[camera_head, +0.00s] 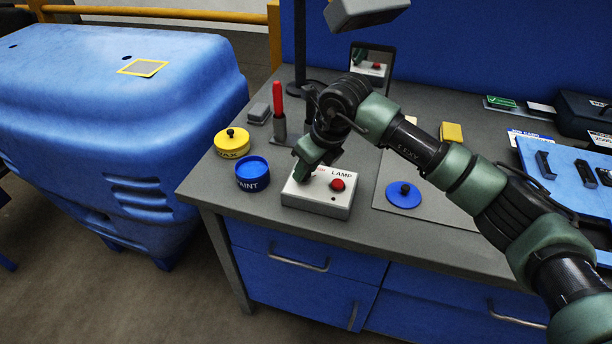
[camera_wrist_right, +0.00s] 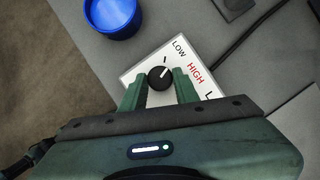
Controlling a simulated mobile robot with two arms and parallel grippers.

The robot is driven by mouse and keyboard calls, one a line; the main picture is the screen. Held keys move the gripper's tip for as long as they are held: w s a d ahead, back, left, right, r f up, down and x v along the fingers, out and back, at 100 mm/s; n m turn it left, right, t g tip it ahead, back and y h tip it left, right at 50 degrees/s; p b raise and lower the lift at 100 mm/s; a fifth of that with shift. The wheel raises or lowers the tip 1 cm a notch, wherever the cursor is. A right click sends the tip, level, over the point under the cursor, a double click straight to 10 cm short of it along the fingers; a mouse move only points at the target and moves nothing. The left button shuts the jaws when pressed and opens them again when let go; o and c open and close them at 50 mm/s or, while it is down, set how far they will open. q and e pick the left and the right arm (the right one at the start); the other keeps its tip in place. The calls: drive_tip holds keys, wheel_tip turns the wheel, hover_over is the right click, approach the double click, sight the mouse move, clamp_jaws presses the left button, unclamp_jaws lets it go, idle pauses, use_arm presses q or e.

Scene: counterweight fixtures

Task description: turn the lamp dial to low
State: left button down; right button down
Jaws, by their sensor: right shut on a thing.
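The lamp box (camera_head: 318,203) is a white control box near the counter's front edge, with a red button (camera_head: 337,184) and the word LAMP. The wrist view shows its black dial (camera_wrist_right: 159,78) beside the words LOW and HIGH. A white mark on the dial points up and to the right; I cannot tell exactly which word it meets. My right gripper (camera_head: 301,172) reaches down over the left part of the box and hides the dial in the head view. In the wrist view its fingers (camera_wrist_right: 160,88) are shut on the dial, one on each side. My left gripper is not in view.
The blue paint cup (camera_head: 252,178) and yellow wax tin (camera_head: 232,146) stand left of the box. A red-handled tool (camera_head: 279,105) stands behind. The grey lamp head (camera_head: 365,12) hangs above the counter.

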drive_tip(key=shift+w+d+f+n+g+y+b, duration=0.1)
drive_tip(key=shift+n+g+y+b, duration=0.1)
drive_tip(key=shift+n+b, duration=0.4)
drive_tip(key=shift+w+n+g+y+b, duration=0.1)
drive_tip(key=shift+n+y+b, duration=0.1)
drive_tip(key=shift+n+b, duration=0.35)
drive_tip(key=shift+n+g+b, duration=0.5)
drive_tip(key=shift+n+b, duration=0.2)
drive_tip(key=shift+n, duration=0.75)
drive_tip(key=shift+r, duration=0.2)
drive_tip(key=c, duration=1.1)
unclamp_jaws()
drive_tip(key=shift+o, duration=0.2)
drive_tip(key=w+b+v, duration=0.1)
drive_tip(key=v, duration=0.6)
drive_tip(key=shift+s+d+r, duration=0.25)
drive_tip(key=shift+s+r, duration=0.1)
drive_tip(key=shift+s, duration=0.2)
